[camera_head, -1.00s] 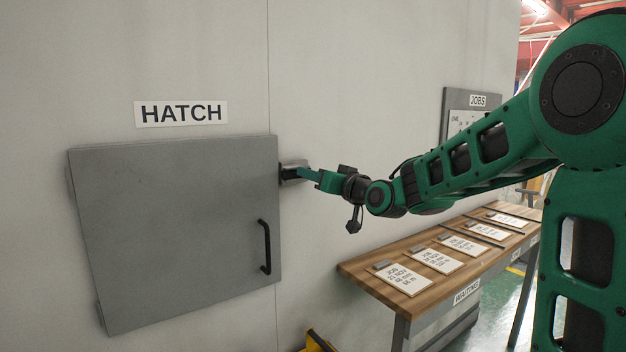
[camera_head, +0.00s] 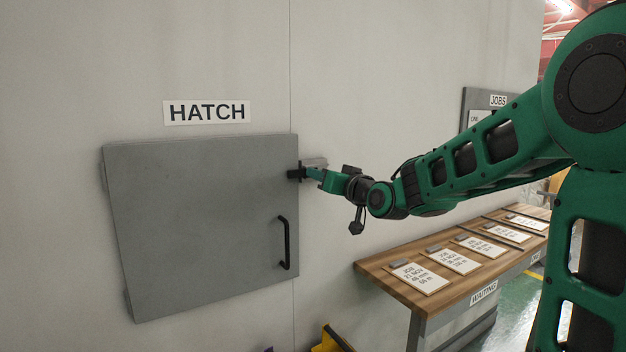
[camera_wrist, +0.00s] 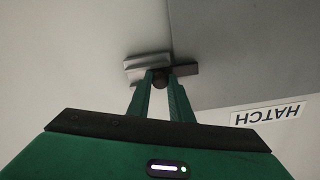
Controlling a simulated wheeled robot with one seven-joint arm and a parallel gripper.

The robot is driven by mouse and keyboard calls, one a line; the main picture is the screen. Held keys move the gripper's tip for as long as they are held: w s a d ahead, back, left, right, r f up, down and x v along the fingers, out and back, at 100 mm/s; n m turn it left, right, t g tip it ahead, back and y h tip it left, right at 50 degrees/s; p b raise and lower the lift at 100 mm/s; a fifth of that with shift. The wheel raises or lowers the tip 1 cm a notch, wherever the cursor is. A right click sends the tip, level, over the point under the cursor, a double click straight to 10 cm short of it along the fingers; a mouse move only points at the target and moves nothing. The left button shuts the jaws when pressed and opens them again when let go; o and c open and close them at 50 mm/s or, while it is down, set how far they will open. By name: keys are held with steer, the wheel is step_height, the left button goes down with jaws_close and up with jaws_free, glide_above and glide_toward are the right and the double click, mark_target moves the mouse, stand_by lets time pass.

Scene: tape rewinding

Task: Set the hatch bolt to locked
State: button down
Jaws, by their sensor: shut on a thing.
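The grey hatch (camera_head: 200,225) is closed flat against the wall, with a black handle (camera_head: 284,243) near its right edge. The bolt's light grey housing (camera_head: 316,162) is on the wall beside the hatch's upper right edge; it also shows in the wrist view (camera_wrist: 143,66). The dark bolt bar (camera_head: 294,174) reaches from the housing over the hatch's edge; it also shows in the wrist view (camera_wrist: 186,69). My gripper (camera_head: 306,174) is shut on the bolt's dark round knob (camera_wrist: 160,81), between the fingertips. The fingers partly hide the housing.
A HATCH sign (camera_head: 207,112) is above the door. A wooden bench (camera_head: 395,284) with several job cards stands at right, below my arm. A yellow object (camera_head: 330,342) is at the bottom edge. A JOBS board (camera_head: 478,100) hangs behind my arm.

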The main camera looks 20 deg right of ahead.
steer(key=shift+a, duration=0.2)
steer(key=c, duration=1.6)
jaws_free()
steer(key=shift+a, duration=0.1)
steer(key=v, duration=1)
steer(key=shift+s+d, duration=0.25)
steer(key=shift+s, duration=0.05)
steer(key=shift+f, duration=0.1)
